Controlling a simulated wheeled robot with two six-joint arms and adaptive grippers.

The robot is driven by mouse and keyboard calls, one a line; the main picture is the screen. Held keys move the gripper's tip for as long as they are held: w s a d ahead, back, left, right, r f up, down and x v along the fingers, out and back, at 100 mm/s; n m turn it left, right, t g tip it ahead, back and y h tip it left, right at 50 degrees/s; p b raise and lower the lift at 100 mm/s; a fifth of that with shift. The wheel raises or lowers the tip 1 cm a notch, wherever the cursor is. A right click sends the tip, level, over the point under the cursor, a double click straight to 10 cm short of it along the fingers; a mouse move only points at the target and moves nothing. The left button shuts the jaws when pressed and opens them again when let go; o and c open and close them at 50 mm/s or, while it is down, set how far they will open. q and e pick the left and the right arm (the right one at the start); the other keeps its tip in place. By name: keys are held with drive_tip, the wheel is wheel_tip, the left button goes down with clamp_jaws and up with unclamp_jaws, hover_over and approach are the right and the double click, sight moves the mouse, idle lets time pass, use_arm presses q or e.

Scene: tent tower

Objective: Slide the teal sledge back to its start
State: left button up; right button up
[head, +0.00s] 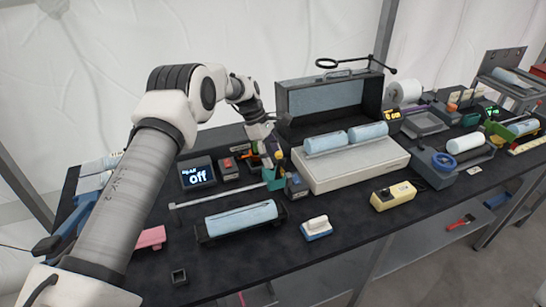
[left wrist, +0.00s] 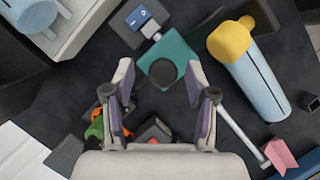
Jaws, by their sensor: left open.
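The teal sledge (head: 272,178) is at the right end of a thin grey rail (head: 225,194), close to a small dark block with a blue face (head: 296,187). In the left wrist view the sledge (left wrist: 178,48) has a dark round knob (left wrist: 162,73) on top, and the rail (left wrist: 238,130) runs away toward the lower right. My left gripper (head: 270,152) is just above the sledge. In the wrist view its open fingers (left wrist: 160,82) stand on both sides of the knob, with gaps; contact is not visible. My right gripper is not in view.
A black tray (head: 202,233) with a light blue cylinder lies in front of the rail. A display reading "off" (head: 198,175) stands behind its left part. A large pale base (head: 350,172) with cylinders is to the right. A white-and-blue block (head: 316,228) is nearer the front.

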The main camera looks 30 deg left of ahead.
use_arm(q)
drive_tip(key=v, duration=1.1)
drive_tip(key=shift+w+d+r, duration=0.1)
drive_tip(key=shift+w, duration=0.05)
